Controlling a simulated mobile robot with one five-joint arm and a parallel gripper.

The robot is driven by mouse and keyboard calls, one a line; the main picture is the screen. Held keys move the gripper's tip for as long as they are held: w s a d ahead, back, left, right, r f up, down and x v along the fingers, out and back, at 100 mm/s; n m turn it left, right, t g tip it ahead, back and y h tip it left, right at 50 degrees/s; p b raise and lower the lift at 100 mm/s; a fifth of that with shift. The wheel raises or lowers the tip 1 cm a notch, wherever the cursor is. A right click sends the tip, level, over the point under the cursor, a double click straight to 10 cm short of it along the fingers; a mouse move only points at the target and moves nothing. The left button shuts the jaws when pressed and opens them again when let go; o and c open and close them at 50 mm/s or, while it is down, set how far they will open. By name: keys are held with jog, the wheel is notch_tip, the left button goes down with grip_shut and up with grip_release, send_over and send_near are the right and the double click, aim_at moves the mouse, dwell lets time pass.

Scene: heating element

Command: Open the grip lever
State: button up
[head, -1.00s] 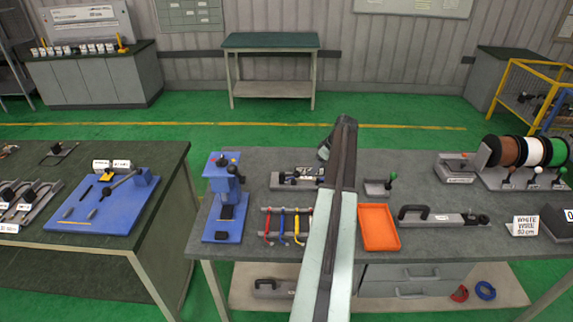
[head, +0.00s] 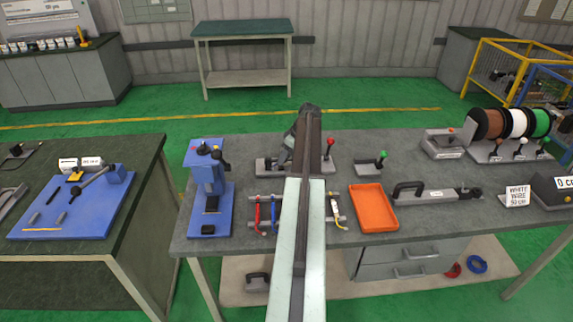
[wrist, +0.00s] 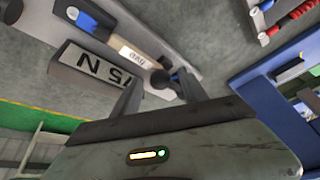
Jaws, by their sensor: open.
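In the wrist view a grey fixture (wrist: 205,45) lies across the top, with a "75 N" plate (wrist: 95,70) on its near side. A lever (wrist: 132,52) with a small white label lies along it and ends in a dark round knob (wrist: 160,78). The label looks like "grip", upside down. My gripper (wrist: 159,77) is open, and the knob shows between its fingertips; I cannot tell whether they touch it. In the head view the fixture (head: 268,166) stands on the middle bench, partly hidden by my arm.
A blue press (head: 209,180) stands left of the fixture. A rack with coloured wires (head: 258,215) is in front. Wire spools (head: 515,122) stand farther right.

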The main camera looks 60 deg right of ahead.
jog(key=shift+w+f, duration=0.15)
jog(key=shift+f, duration=0.15)
grip_shut()
dwell(1.1)
